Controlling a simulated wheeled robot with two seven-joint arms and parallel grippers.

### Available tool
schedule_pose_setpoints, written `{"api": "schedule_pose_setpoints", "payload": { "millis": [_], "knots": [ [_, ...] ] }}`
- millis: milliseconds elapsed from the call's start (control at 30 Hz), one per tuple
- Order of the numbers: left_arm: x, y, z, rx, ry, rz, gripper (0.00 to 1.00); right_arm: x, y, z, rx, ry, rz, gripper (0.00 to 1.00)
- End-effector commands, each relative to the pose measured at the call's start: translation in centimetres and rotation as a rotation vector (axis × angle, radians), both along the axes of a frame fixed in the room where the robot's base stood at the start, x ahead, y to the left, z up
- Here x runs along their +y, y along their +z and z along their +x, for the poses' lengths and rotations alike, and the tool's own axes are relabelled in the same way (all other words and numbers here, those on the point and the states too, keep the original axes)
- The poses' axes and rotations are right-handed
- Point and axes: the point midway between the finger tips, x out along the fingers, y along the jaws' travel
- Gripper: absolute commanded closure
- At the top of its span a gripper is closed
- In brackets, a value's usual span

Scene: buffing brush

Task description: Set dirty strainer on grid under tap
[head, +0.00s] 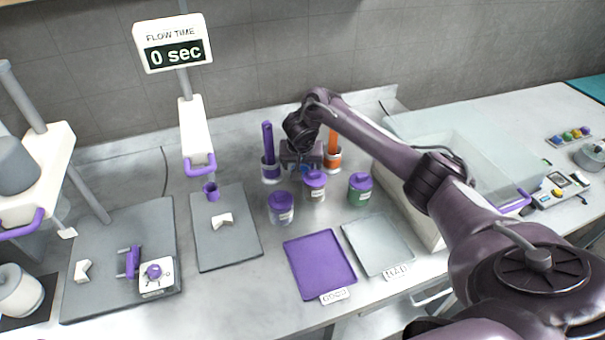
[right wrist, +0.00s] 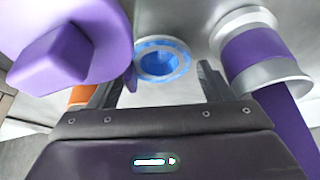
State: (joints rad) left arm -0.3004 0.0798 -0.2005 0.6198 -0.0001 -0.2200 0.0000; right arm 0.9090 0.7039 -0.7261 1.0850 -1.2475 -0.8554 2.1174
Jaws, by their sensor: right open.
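A small blue ring-shaped piece (right wrist: 164,64), possibly the strainer, stands on the bench between the purple and orange brushes. In the head view only a bit of blue (head: 305,168) shows under my right gripper (head: 304,158). In the right wrist view my right gripper (right wrist: 162,78) is open, its fingers on either side of the blue ring with a gap, and it holds nothing. I cannot tell dirt on the ring. A pale, clear-walled basin (head: 455,170) lies at the right, partly behind my right arm. I cannot make out a grid or tap. My left gripper is not in view.
A purple brush (head: 268,150) and an orange brush (head: 333,145) stand in cups close beside the gripper. Several purple-lidded jars (head: 281,208) stand in front. A purple mat (head: 319,264) and a grey mat (head: 378,244) lie bare nearer the front edge.

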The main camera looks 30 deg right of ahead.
Motion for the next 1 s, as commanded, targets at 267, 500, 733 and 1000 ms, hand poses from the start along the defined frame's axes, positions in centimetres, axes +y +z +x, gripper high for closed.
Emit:
{"api": "schedule_pose_setpoints", "payload": {
  "millis": [267,500,733,1000],
  "knots": [
    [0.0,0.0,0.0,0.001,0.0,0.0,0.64,0.0,-0.1,0.1,-0.002,-0.001,0.0,0.32],
    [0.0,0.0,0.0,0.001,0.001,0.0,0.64,0.0,-0.1,0.1,-0.002,-0.001,0.0,0.64],
    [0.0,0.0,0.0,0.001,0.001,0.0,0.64,0.0,0.0,0.1,-0.001,-0.001,0.001,0.64],
    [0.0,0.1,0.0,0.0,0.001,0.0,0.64,0.0,2.2,0.1,-0.004,0.0,0.002,0.64]
  ]
}}
